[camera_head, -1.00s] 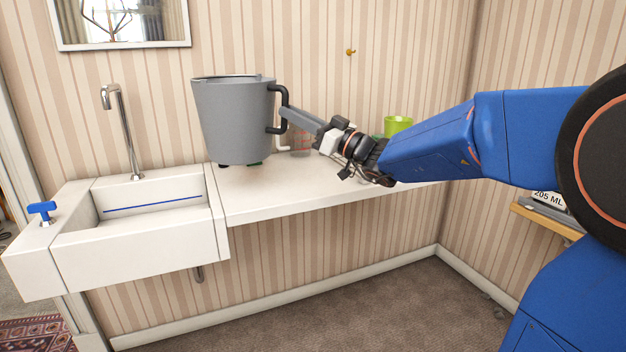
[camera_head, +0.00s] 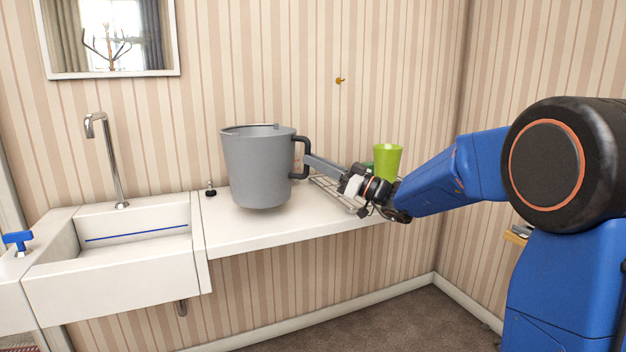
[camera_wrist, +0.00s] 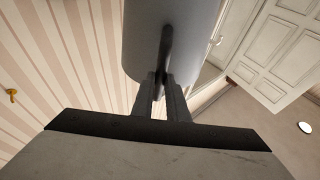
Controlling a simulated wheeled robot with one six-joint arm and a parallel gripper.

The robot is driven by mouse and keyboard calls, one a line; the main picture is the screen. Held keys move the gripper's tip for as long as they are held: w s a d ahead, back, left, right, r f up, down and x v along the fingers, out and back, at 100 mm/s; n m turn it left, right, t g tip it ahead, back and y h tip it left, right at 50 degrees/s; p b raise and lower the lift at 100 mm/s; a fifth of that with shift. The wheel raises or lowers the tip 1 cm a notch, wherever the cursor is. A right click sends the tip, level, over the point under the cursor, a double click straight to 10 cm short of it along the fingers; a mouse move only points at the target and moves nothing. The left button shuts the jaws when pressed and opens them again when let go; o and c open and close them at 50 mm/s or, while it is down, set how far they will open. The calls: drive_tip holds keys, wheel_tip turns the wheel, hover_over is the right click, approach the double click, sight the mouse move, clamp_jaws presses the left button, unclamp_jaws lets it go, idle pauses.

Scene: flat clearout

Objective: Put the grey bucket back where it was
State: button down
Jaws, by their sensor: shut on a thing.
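The grey bucket (camera_head: 262,165) is upright, with a black handle on its right side. It is at the white counter (camera_head: 300,222), right of the sink. Its base is over the counter top; I cannot tell for certain whether it touches. My gripper (camera_head: 308,160) is shut on the bucket's handle from the right. In the wrist view, the two fingers (camera_wrist: 162,95) close on the dark handle, and the grey bucket wall (camera_wrist: 150,30) fills the top middle. The far side of the bucket and the counter behind it are hidden.
The white sink (camera_head: 135,235) with a tall tap (camera_head: 108,160) is at the left. A small dark-topped item (camera_head: 210,188) stands left of the bucket. A wire rack (camera_head: 335,190) and a green cup (camera_head: 387,160) are to the right. The counter's front strip is clear.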

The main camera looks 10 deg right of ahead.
drive_tip(key=shift+f, duration=2.05)
drive_tip(key=c, duration=1.7)
unclamp_jaws()
drive_tip(key=shift+c, duration=0.2)
drive_tip(key=shift+s, duration=0.1)
drive_tip(key=v, duration=1.2)
